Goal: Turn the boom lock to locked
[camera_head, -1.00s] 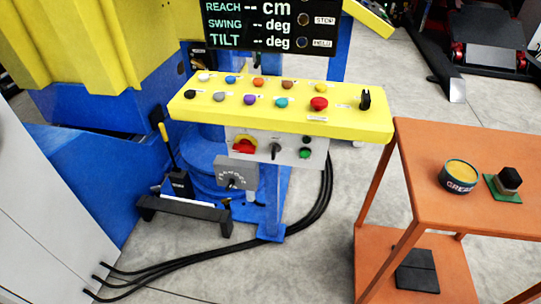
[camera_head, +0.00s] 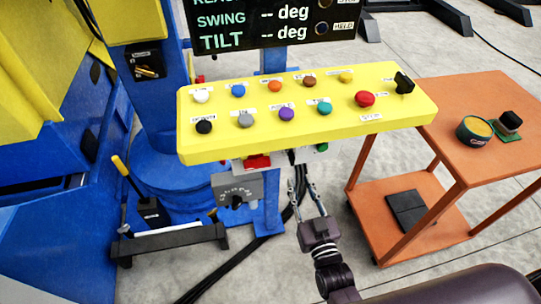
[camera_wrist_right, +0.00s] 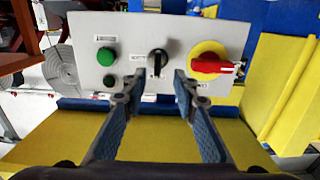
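A black rotary selector (camera_wrist_right: 157,63) sits on a grey switch panel (camera_wrist_right: 125,28), its handle near vertical in the right wrist view. It is probably the boom lock; the small labels beside it are not readable enough to confirm. My right gripper (camera_wrist_right: 159,92) is open and empty, its fingertips apart on either side of the selector's line and short of it. In the head view my right gripper (camera_head: 303,190) is below the yellow console, which hides the selector and most of the switch panel. My left gripper is not in view.
A red switch on a yellow disc (camera_wrist_right: 208,62) and a green button (camera_wrist_right: 106,57) flank the selector. The yellow console (camera_head: 308,133) with coloured buttons overhangs. A grey dial box (camera_head: 238,188) is at left, an orange cart (camera_head: 480,95) at right. Black cables lie behind my gripper.

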